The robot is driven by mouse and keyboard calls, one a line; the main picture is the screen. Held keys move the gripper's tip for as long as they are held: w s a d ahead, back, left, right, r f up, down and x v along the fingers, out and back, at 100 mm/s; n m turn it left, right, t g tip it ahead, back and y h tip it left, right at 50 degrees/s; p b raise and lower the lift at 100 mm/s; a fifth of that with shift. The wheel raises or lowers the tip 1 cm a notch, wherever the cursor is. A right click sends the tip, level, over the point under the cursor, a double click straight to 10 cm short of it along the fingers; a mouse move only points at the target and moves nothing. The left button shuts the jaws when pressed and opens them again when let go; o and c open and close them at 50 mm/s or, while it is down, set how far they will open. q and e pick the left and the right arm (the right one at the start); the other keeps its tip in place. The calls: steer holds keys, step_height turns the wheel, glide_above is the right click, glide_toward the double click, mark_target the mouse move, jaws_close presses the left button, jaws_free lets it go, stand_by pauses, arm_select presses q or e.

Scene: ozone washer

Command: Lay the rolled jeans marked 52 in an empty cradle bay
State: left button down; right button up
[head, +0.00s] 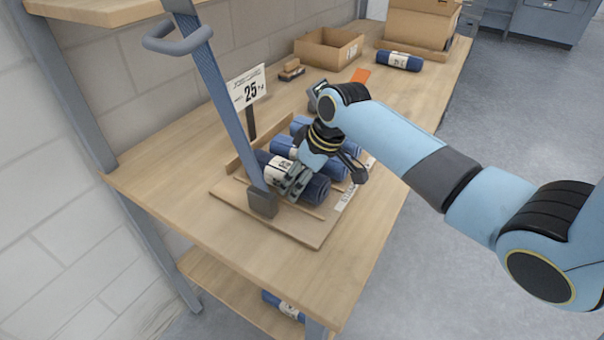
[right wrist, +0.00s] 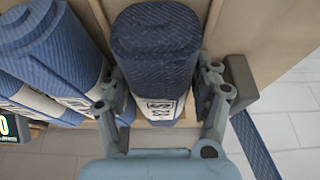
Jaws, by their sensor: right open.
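My right gripper (head: 298,180) is open, its fingers on either side of a dark blue rolled pair of jeans (head: 316,189) in the nearest bay of the wooden cradle (head: 287,228). In the right wrist view, this roll (right wrist: 156,48) lies between the spread fingers (right wrist: 162,85); I cannot read its white label surely. Other blue rolls (head: 325,158) lie beside it in the cradle, partly hidden by my gripper. Another labelled blue roll (head: 400,61) lies at the back of the table, its number too small to read. My left gripper is not in view.
A slanting blue bar (head: 232,110) with a grey foot stands at the cradle's near left side, close to my gripper. Another roll (head: 283,305) lies on the lower shelf.

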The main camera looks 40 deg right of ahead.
steer(key=v, duration=1.2)
steer(key=shift+s, duration=0.1)
